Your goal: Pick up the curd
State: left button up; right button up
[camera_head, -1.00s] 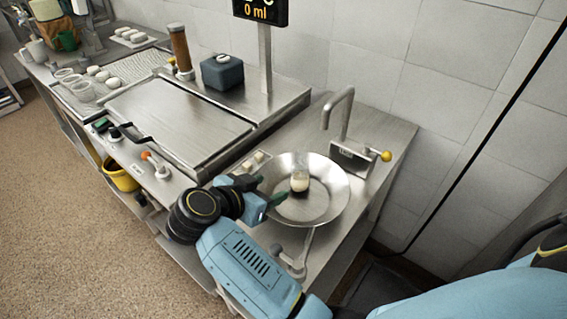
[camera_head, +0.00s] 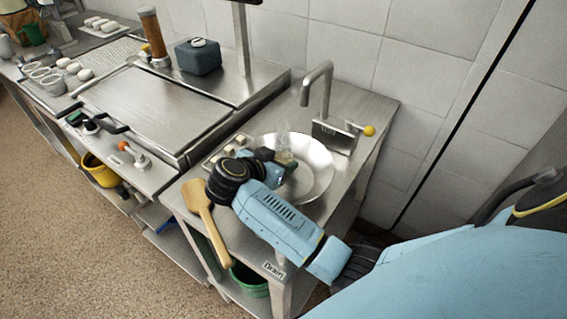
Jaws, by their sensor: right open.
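A wide round metal bowl (camera_head: 318,172) sits on the steel counter below a tap. A small pale, partly see-through thing (camera_head: 284,150), possibly the curd or its basket, is in the bowl; its outline is unclear. My right gripper (camera_head: 285,165) is over the left part of the bowl, with its open fingers at this pale thing. I cannot tell whether they touch it. My wrist hides the bowl's left rim. Several small pale blocks (camera_head: 230,149) lie on a tray left of the bowl. My left gripper is out of view.
A tap (camera_head: 318,80) with a yellow knob (camera_head: 369,130) stands behind the bowl. A wooden paddle (camera_head: 203,206) lies at the counter's front edge, beside my wrist. A flat steel lid (camera_head: 150,105) and a dark box (camera_head: 198,57) are to the left.

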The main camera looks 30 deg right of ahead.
jog(key=shift+w+d+f, duration=0.15)
jog(key=shift+d+f, duration=0.05)
jog(key=shift+d, duration=0.15)
jog(key=c, duration=0.7)
